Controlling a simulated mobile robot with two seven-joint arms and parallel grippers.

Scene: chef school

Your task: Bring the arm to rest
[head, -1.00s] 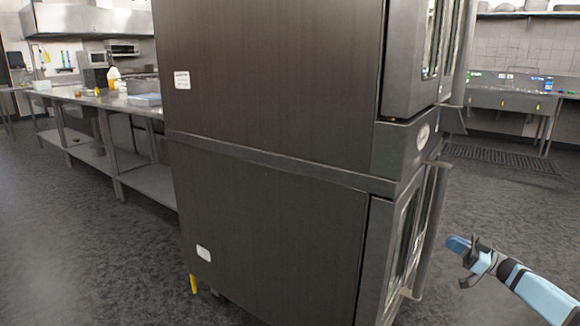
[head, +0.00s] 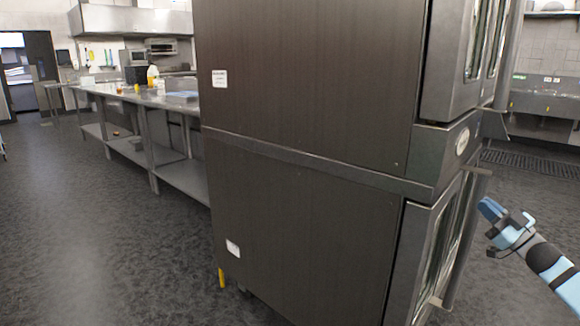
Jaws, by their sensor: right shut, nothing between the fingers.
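My right arm, light blue and black, comes in from the lower right edge of the head view. Its gripper (head: 492,232) is shut and empty. It is in the air to the right of the lower door of a tall dark oven (head: 300,190), close to the door's vertical handle in the picture. I cannot tell the exact gap between them, and I see no contact. My left gripper is not in view.
The two-level oven fills the middle. A long steel table (head: 188,172) with bottles and trays on top runs behind it on the left. A steel sink (head: 545,103) stands at the back right. The dark floor (head: 90,240) at left is open.

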